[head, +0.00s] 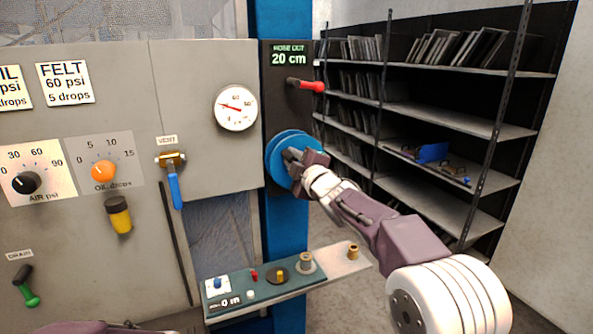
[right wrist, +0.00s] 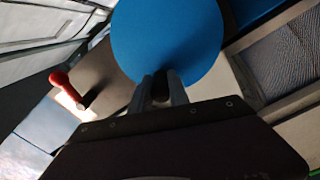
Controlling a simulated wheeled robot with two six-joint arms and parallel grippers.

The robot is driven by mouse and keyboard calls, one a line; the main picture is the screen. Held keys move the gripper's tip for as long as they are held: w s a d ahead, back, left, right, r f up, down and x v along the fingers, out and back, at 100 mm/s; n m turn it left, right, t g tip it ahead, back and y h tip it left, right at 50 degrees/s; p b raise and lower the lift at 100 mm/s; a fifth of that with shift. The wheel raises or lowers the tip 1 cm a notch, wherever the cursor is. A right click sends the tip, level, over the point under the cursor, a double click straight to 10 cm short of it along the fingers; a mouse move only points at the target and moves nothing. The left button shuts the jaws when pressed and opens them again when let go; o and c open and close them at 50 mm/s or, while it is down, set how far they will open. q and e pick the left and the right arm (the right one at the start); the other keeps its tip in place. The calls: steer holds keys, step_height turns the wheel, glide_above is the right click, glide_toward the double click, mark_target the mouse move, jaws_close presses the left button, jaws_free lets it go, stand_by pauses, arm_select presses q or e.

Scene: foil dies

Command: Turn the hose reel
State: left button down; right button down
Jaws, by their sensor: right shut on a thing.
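The hose reel (head: 273,150) is a blue disc on the dark upright panel right of the grey cabinet. It fills the upper middle of the right wrist view (right wrist: 165,38). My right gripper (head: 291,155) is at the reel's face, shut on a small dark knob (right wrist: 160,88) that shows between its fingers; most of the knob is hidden. A sign (head: 288,56) above the reel reads "HOSE OUT 20 cm". My left gripper is not in view.
A red-handled lever (head: 306,85) sticks out above the reel; it also shows in the right wrist view (right wrist: 62,82). A narrow shelf (head: 232,308) with small fittings lies below. A blue-handled vent valve (head: 174,190) is at left. Metal racks (head: 440,195) stand at right.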

mark_target(283, 172)
steer(key=f+n+b, duration=0.1)
steer(key=n+b, duration=0.1)
steer(key=a+f+n+b, duration=0.1)
steer(key=n, duration=0.1)
steer(key=f+n+b, duration=0.1)
steer(key=n+b, duration=0.1)
steer(key=shift+s+a+b, duration=0.2)
steer(key=shift+a+b, duration=0.05)
steer(key=shift+b, duration=0.05)
steer(key=n+b, duration=0.1)
steer(key=n, duration=0.1)
steer(key=f+n+b, duration=0.1)
steer(key=shift+f+n, duration=0.15)
steer(key=shift+n, duration=0.25)
steer(key=shift+d+f+n+b, duration=0.1)
steer(key=shift+f+n+b, duration=0.3)
steer(key=shift+n, duration=0.4)
steer(key=shift+f+n+b, duration=0.2)
steer(key=shift+n+b, duration=0.3)
steer(key=shift+n, duration=0.3)
steer(key=c, duration=1.2)
jaws_free()
steer(key=shift+c, duration=0.2)
